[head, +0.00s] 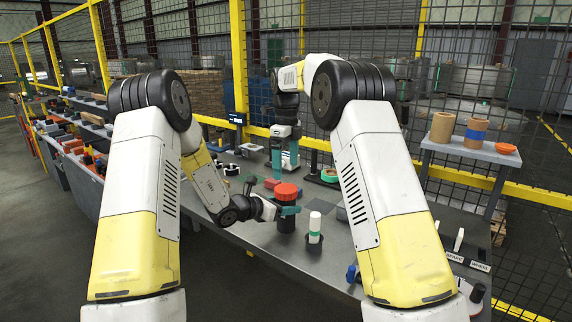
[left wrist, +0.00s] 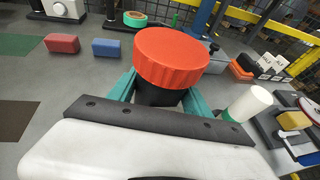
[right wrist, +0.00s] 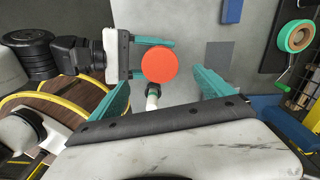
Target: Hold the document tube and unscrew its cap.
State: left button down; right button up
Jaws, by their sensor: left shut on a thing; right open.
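The document tube (head: 286,224) is black and stands upright on the grey bench, with a ribbed orange-red cap (head: 287,191) on top. The cap also shows large in the left wrist view (left wrist: 172,58), with the dark tube (left wrist: 158,97) below it. My left gripper (head: 284,211) is shut on the tube from the side, just below the cap. My right gripper (head: 285,160) points down above the cap, open and empty. In the right wrist view the round cap (right wrist: 159,65) lies between its spread teal fingers, apart from both. The tube's lower part is partly hidden.
A white cylinder with a green band (head: 315,224) stands in a dark holder close right of the tube. Red and blue blocks (left wrist: 62,44) and a green tape roll (right wrist: 295,37) lie behind. A side shelf (head: 468,151) holds brown rolls. Yellow-framed mesh fencing backs the bench.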

aim_at(286, 188)
jog(key=shift+m, duration=0.8)
jog(key=shift+f, duration=0.2)
notch_tip(286, 188, down, 8)
jog(key=shift+r, duration=0.15)
